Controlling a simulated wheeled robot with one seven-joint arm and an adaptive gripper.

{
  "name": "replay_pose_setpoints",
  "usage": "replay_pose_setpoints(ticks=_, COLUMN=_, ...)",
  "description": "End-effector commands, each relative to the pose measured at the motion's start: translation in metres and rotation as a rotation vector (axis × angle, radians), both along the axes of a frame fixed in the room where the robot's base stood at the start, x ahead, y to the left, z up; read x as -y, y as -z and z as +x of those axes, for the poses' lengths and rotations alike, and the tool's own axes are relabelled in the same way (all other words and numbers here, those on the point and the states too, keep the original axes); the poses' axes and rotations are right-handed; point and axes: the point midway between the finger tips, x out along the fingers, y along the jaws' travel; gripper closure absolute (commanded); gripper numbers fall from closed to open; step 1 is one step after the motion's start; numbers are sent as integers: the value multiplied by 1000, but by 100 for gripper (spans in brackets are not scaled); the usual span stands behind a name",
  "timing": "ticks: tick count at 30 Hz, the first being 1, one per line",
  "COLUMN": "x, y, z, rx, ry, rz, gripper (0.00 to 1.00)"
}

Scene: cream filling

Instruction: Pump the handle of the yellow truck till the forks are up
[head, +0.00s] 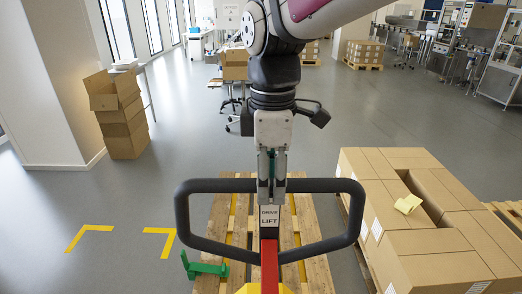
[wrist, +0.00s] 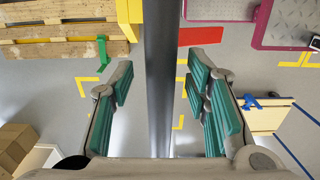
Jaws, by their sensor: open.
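The truck's handle is a wide black loop (head: 353,213) with a label reading "DRIVE" and "LIFT" (head: 269,217) at its middle. Its red shaft (head: 269,266) runs down to the yellow truck body (head: 248,289) at the bottom edge. My gripper (head: 271,186) points down at the middle of the loop's top bar. In the wrist view the dark handle bar (wrist: 160,110) passes between my open, green-padded fingers (wrist: 159,68), with a gap on each side. The forks are hidden, so I cannot tell their height.
A wooden pallet (head: 312,243) lies beyond the handle, with a green bracket (head: 203,268) at its left. Cartons (head: 433,241) are stacked close on the right. More cartons (head: 120,115) stand at the back left. Grey floor between is clear, with yellow corner marks (head: 88,229).

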Motion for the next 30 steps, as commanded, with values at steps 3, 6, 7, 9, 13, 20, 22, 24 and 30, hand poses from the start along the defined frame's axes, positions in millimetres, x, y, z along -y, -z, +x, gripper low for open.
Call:
replay_pose_setpoints(ticks=3, x=1, y=22, z=-2, rx=-5, ry=0, rz=-2, gripper=57)
replay_pose_setpoints(ticks=6, x=0, y=39, z=-1, rx=-4, ry=1, rz=-1, gripper=57)
replay_pose_setpoints(ticks=7, x=0, y=43, z=-1, rx=-4, ry=1, rz=-2, gripper=57)
replay_pose_setpoints(ticks=9, x=0, y=53, z=-1, rx=-4, ry=1, rz=-1, gripper=57)
replay_pose_setpoints(ticks=13, x=0, y=65, z=-1, rx=-1, ry=1, rz=0, gripper=57)
replay_pose_setpoints(ticks=20, x=0, y=73, z=0, rx=0, ry=1, rz=0, gripper=57)
replay_pose_setpoints(ticks=22, x=0, y=73, z=0, rx=1, ry=1, rz=0, gripper=57)
replay_pose_setpoints(ticks=24, x=0, y=73, z=0, rx=1, ry=1, rz=0, gripper=57)
replay_pose_setpoints(ticks=30, x=0, y=73, z=0, rx=1, ry=1, rz=0, gripper=88)
